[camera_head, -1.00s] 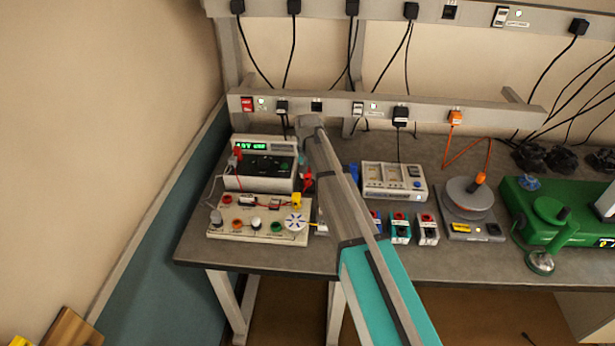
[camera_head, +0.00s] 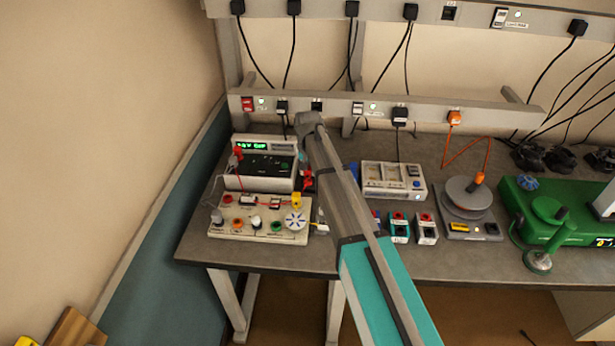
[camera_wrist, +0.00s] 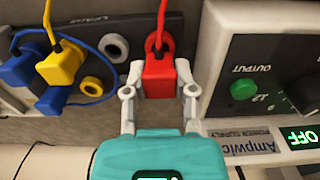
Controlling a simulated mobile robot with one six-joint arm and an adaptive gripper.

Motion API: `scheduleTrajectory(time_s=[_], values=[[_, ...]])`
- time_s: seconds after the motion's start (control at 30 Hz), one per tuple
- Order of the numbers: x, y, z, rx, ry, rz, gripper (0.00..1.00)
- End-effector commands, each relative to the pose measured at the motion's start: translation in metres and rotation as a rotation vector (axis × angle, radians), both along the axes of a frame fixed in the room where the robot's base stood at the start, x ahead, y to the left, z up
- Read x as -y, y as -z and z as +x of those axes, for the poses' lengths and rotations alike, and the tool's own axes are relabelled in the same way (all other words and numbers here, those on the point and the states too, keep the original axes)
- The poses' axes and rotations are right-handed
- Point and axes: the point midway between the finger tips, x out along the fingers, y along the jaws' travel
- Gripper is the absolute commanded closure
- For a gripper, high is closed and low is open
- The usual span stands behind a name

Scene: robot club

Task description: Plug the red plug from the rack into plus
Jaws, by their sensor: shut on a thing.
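In the wrist view my gripper (camera_wrist: 159,92) is shut on the red plug (camera_wrist: 158,78), one pale finger on each side. A red lead rises from the plug past the top edge. The plug is close against the dark rack (camera_wrist: 185,60); I cannot tell whether it is still seated there. The power supply (camera_wrist: 280,60) is at the right, with a green socket (camera_wrist: 243,90) under "OUTPUT" and a display reading "OFF". In the head view the supply (camera_head: 262,178) stands at the bench's left; my arm hides the gripper. No socket marked plus is readable.
The rack also holds a yellow plug (camera_wrist: 58,68) and blue plugs (camera_wrist: 17,70), with leads close left of my gripper. In the head view a wired board (camera_head: 255,235) lies before the supply. A white box (camera_head: 392,178) and small red-topped units (camera_head: 398,225) are right of my arm.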

Motion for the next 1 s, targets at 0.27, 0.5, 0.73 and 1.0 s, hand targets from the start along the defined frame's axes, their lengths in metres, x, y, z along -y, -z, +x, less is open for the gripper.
scheduleTrajectory(time_s=[0.27,0.5,0.73,1.0], values=[[0.000,-0.001,0.000,0.000,0.000,0.000,1.00],[0.000,-0.008,0.000,0.000,0.000,0.000,1.00],[0.000,-0.016,0.000,0.000,0.000,0.000,1.00],[0.000,-0.026,0.000,0.000,0.000,0.000,1.00]])
